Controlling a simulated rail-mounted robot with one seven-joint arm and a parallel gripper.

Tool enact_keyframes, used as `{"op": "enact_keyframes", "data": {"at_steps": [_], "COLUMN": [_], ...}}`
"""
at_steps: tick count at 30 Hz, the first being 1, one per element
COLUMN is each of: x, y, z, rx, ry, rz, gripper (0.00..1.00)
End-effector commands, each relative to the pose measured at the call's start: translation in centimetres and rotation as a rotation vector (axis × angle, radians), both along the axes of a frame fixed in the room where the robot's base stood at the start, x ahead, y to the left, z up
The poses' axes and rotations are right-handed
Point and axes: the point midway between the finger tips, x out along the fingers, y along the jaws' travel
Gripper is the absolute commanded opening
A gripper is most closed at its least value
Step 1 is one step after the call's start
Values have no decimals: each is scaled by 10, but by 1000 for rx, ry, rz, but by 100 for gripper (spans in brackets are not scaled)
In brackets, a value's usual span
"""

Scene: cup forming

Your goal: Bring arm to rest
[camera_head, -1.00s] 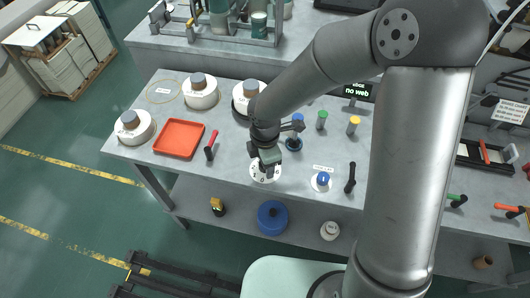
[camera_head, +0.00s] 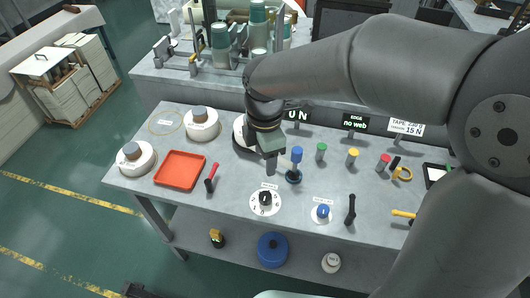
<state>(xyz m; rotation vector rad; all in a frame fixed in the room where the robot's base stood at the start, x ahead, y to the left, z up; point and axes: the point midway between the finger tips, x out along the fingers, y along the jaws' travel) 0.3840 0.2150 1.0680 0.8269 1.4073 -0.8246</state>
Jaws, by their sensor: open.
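My arm (camera_head: 360,70) reaches in from the right across the upper picture. My gripper (camera_head: 270,162) hangs over the grey bench (camera_head: 230,226), pointing down, open, with nothing seen between its fingers. It is above and behind the white dial (camera_head: 256,208) with its black knob (camera_head: 265,198), clear of it. A blue-topped post (camera_head: 296,156) stands just to the right of the fingers.
A red tray (camera_head: 180,170), a red-handled tool (camera_head: 211,178) and white reels (camera_head: 135,158) are at left. Right are a blue knob (camera_head: 322,212), a black lever (camera_head: 350,210) and coloured buttons (camera_head: 352,157). Lit signs (camera_head: 355,122) line the back.

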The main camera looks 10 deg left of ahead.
Motion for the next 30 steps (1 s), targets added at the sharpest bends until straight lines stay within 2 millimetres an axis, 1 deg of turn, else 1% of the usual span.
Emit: {"op": "enact_keyframes", "data": {"at_steps": [17, 20, 22, 23, 24, 26, 27, 29, 30], "x": [0, -5, -13, -19, -28, -43, -55, -73, -84], "y": [0, -26, -58, -74, -96, -128, -146, -169, -181], "z": [1, 2, 4, 5, 7, 9, 9, 8, 7], "rx": [0, -28, -51, -58, -61, -57, -47, -23, -5], "ry": [0, -15, -37, -48, -62, -80, -88, -92, -90], "rz": [0, -175, -407, -530, -705, -977, -1153, -1398, -1547], "gripper": [56, 56, 56, 56, 56, 56, 56, 56, 56]}}
